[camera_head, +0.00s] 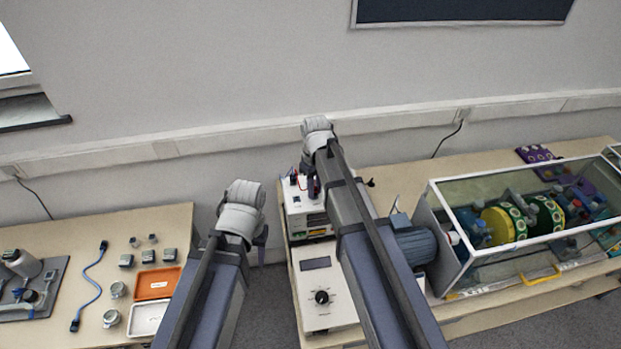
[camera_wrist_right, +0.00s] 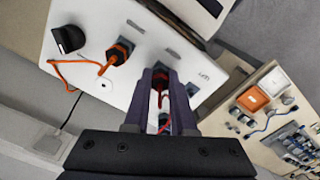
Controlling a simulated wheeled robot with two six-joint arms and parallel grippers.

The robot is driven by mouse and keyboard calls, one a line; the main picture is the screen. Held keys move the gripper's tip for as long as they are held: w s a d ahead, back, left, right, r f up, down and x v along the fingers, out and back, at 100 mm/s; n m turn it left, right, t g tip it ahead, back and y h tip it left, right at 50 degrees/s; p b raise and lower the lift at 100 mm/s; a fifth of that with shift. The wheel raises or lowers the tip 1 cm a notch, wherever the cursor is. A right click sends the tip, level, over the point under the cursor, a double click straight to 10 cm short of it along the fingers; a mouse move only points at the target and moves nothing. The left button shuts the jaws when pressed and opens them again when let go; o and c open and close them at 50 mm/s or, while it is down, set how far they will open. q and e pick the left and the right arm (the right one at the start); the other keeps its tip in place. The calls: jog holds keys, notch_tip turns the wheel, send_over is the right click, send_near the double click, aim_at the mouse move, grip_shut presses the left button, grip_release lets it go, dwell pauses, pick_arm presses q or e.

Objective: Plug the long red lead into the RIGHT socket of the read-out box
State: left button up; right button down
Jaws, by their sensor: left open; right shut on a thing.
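The white read-out box (camera_head: 296,203) stands at the left end of the right-hand bench. Its white panel (camera_wrist_right: 128,18) fills much of the right wrist view. An orange-red plug (camera_wrist_right: 121,52) sits in one of its sockets, with a thin orange lead beside it. My right gripper (camera_head: 311,186) is over the box. In the right wrist view its fingers (camera_wrist_right: 164,88) are shut on a red plug of the lead (camera_wrist_right: 165,101), close to the panel. The fingers hide the plug's tip, so I cannot tell whether it is seated. My left gripper (camera_head: 261,240) is open, away from the box.
A white unit with a black knob (camera_head: 321,297) stands in front of the box. A clear-walled case (camera_head: 520,215) with a yellow-green machine is at right. The left bench holds an orange tray (camera_head: 157,284), a white tray (camera_head: 148,319) and a blue cable (camera_head: 92,284). A gap separates the benches.

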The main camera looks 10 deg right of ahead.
jog(key=m, duration=0.4)
dwell(0.3)
jog(key=shift+m, duration=2)
jog(key=m, duration=0.4)
